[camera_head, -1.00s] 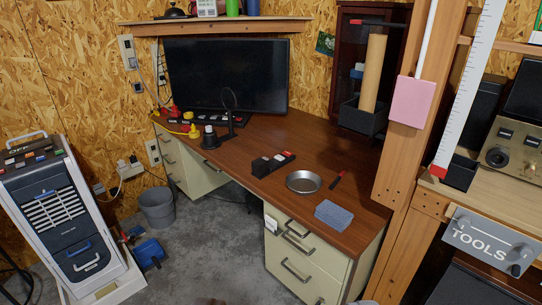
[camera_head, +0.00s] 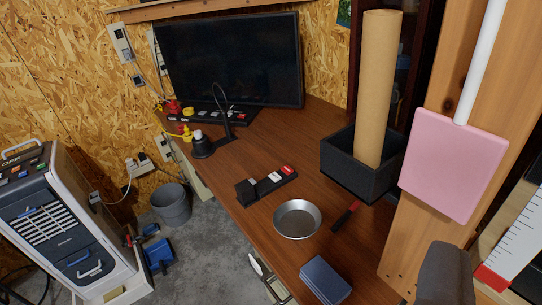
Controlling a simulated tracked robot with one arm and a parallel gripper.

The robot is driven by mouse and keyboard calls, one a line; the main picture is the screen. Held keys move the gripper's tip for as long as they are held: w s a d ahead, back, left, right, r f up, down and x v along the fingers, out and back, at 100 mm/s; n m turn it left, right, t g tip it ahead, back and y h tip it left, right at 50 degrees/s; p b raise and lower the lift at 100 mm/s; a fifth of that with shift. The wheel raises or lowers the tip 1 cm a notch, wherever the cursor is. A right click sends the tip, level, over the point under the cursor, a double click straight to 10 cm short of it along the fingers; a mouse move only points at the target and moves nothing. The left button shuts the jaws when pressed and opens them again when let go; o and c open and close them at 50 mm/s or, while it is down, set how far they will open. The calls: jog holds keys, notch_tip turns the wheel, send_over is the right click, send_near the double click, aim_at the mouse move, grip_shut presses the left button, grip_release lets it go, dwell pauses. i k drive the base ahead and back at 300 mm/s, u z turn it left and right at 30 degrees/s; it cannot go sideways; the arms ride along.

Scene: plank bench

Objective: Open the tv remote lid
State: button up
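A black, long device with white and red buttons (camera_head: 268,186), which looks like the tv remote, lies on the brown desk. A dark block-like part stands up at its left end; I cannot tell whether this is the lid. A dark grey rounded shape (camera_head: 445,276) at the bottom right edge may be part of my gripper. It is apart from the remote, and no pair of fingertips shows. I cannot see whether the gripper is open or shut.
A metal dish (camera_head: 297,219), a red-and-black tool (camera_head: 345,216) and a blue block (camera_head: 325,281) lie near the remote. A black lamp (camera_head: 203,146) and screen (camera_head: 231,62) stand behind. A black box (camera_head: 345,160) with a cardboard tube and a pink panel (camera_head: 453,165) flank the right.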

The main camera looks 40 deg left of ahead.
aim_at(245, 189)
jog(key=u, duration=0.4)
jog(key=i, duration=0.95)
jog(key=u, duration=0.65)
